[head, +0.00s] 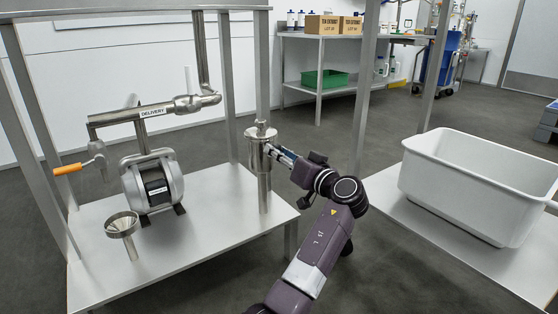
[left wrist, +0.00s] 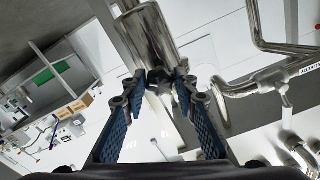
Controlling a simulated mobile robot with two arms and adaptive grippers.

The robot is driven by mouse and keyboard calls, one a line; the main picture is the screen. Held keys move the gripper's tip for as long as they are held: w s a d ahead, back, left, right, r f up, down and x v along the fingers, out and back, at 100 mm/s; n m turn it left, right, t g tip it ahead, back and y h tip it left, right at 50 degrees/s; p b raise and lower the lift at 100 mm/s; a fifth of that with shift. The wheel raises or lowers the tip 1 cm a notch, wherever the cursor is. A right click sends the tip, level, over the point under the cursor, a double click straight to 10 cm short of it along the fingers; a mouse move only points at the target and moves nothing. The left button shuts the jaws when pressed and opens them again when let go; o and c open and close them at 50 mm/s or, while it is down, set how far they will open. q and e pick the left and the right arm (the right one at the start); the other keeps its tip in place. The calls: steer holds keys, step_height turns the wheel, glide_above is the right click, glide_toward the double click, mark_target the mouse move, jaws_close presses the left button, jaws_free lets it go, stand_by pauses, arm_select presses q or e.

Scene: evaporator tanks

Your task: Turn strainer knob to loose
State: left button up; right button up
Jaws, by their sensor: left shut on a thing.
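The strainer (head: 263,172) is an upright steel cylinder with a fitting on its lid, at the right rear of the left steel table. It also shows in the left wrist view as a shiny cylinder (left wrist: 148,35). My left gripper (head: 273,151) reaches it from the right, at its upper side. In the left wrist view my left gripper (left wrist: 160,82) has both blue-padded fingers closed about the dark strainer knob (left wrist: 159,80). The fingers partly cover the knob, and I cannot read its setting. My right gripper is not in view.
The left steel table (head: 205,232) also carries a pump (head: 152,182), a funnel (head: 122,226), an orange-handled valve (head: 68,169) and a DELIVERY pipe (head: 155,111). Table posts stand near my arm. A white tub (head: 465,188) sits on the right table. Floor shows between the tables.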

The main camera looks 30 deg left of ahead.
arm_select(q)
steer(key=shift+f+n+b, duration=0.1)
steer(key=shift+n+b, duration=0.55)
steer(key=shift+n, duration=0.35)
steer(key=o, duration=1.1)
steer(key=shift+o, duration=0.2)
steer(key=shift+d, duration=0.1)
steer(key=v, duration=1.1)
steer(key=shift+s+d, duration=0.2)
steer(key=shift+d, duration=0.15)
steer(key=shift+w, duration=0.15)
